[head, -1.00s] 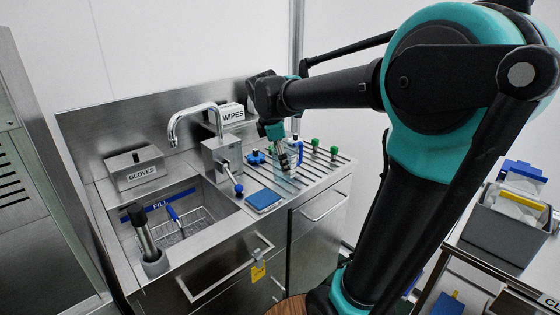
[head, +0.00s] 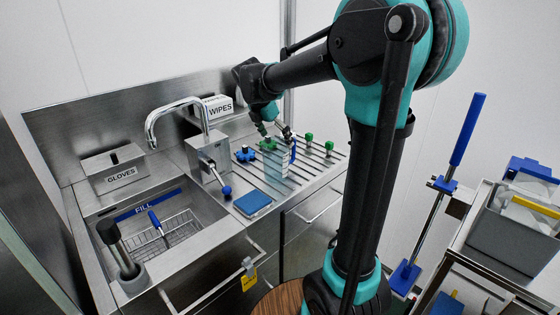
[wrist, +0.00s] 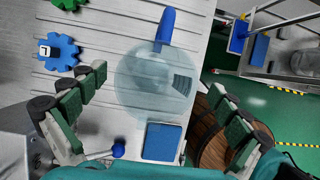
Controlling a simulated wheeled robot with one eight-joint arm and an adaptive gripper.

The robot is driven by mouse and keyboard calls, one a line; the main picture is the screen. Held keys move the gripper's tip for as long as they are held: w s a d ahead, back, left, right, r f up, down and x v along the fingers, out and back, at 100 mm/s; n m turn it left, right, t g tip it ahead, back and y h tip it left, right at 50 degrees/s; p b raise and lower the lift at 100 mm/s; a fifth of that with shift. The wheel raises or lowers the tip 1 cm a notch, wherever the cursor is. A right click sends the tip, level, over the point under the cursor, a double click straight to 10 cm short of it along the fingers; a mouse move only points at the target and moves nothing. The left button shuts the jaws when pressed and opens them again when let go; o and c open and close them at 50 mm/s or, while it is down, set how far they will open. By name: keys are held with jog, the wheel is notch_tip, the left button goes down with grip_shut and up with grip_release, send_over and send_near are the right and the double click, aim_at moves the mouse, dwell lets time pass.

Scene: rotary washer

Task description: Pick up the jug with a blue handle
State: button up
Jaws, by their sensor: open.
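The clear jug (head: 277,164) with a blue handle (head: 293,150) stands on the ribbed steel drainboard (head: 318,166). In the wrist view the jug (wrist: 150,92) is seen from above as a pale see-through round, with its blue handle (wrist: 166,27) pointing to the top of the picture. My gripper (head: 275,131) is over the jug. In the wrist view the green-padded fingers of my gripper (wrist: 157,84) are spread wide, one on each side of the jug. They look apart from it, and nothing is held.
A blue pad (head: 252,202) lies in front. The sink (head: 150,205) and tap (head: 180,108) are to the left. A WIPES box (head: 218,107) stands behind.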

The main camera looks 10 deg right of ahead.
jog(key=shift+a+x, duration=0.2)
jog(key=shift+x, duration=3.2)
jog(key=c, duration=1.3)
